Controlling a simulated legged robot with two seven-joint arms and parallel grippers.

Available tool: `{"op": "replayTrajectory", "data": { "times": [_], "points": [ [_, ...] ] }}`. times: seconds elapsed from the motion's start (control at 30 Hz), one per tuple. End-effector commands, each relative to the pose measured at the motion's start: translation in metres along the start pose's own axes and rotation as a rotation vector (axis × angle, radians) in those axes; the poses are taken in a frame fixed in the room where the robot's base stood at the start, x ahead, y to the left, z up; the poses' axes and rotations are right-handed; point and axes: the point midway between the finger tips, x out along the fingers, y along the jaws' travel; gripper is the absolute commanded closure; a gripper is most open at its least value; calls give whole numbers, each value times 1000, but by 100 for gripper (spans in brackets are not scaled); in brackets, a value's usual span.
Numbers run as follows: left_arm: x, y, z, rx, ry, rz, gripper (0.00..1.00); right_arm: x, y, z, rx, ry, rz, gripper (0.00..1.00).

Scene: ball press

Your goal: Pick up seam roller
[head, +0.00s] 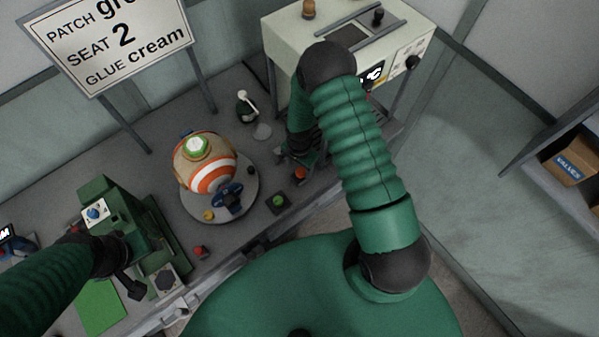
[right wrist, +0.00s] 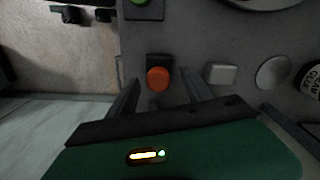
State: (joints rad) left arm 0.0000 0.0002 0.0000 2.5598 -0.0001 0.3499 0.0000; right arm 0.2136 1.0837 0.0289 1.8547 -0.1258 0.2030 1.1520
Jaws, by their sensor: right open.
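An orange rounded knob on a dark block (right wrist: 158,78) lies between the fingertips of my right gripper in the right wrist view; it may be the seam roller, but I cannot tell for sure. In the head view the orange knob (head: 300,173) shows near the table's front, beside my right gripper (head: 297,157). My right gripper (right wrist: 160,92) is open, with a finger on either side of the knob and nothing visibly clamped. My left gripper (head: 130,285) is by the green machine at the left; its jaws are unclear.
A striped ball (head: 205,165) sits on a round turntable (head: 247,200). A green button box (head: 279,201), a glue bottle (right wrist: 312,80), a white block (right wrist: 221,74) and a pale disc (right wrist: 273,72) are near the knob. A cream machine (head: 280,42) stands behind my right arm.

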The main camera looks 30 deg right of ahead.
Motion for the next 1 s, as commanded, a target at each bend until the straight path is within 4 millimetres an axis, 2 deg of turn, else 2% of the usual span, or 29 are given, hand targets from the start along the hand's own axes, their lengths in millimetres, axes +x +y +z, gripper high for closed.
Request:
{"op": "replayTrajectory", "data": {
  "times": [0.03,0.13,0.37,0.8,0.83,1.0],
  "points": [
    [-8,0,-2,0,0,0,48,6,3,0,2,-3,4,41],
    [-9,0,-2,0,0,0,48,20,1,-1,2,-2,2,41],
    [-8,0,-2,0,0,0,48,25,0,-2,1,-1,1,41],
    [-8,0,-2,0,0,0,48,24,0,-1,1,0,0,97],
    [-8,0,-2,0,0,0,48,24,0,-1,1,0,0,100],
    [-8,0,-2,0,0,0,48,24,0,-2,1,0,0,100]
  ]
}}
